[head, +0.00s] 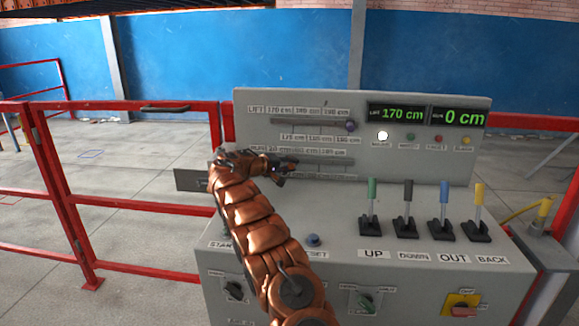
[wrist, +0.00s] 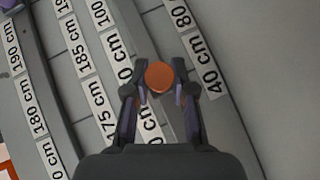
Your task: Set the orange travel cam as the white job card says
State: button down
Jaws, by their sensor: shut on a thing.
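The orange travel cam (wrist: 159,76) is a round orange knob between my fingertips in the wrist view. My gripper (wrist: 160,90) is shut on it, and it sits on the lower scale near labels reading 40 cm and a partly hidden one ending in 0 cm. In the head view my gripper (head: 285,168) reaches the left part of the lower rail (head: 330,176) and the cam is hidden. I cannot make out a white job card in either view. The displays read lift 170 cm (head: 396,114) and 0 cm (head: 458,116).
A purple knob (head: 351,126) sits near the right end of the upper rail. Green (head: 371,203), black (head: 407,205), blue (head: 443,205) and yellow (head: 478,207) levers stand on the desk. A white lamp (head: 382,135) looks lit. Red railings (head: 130,203) stand left.

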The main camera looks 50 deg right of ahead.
jog(key=shift+f, duration=0.1)
jog(key=c, duration=1)
grip_release()
jog(key=shift+o, duration=0.2)
jog(key=shift+a, duration=0.1)
jog(key=v, duration=1.2)
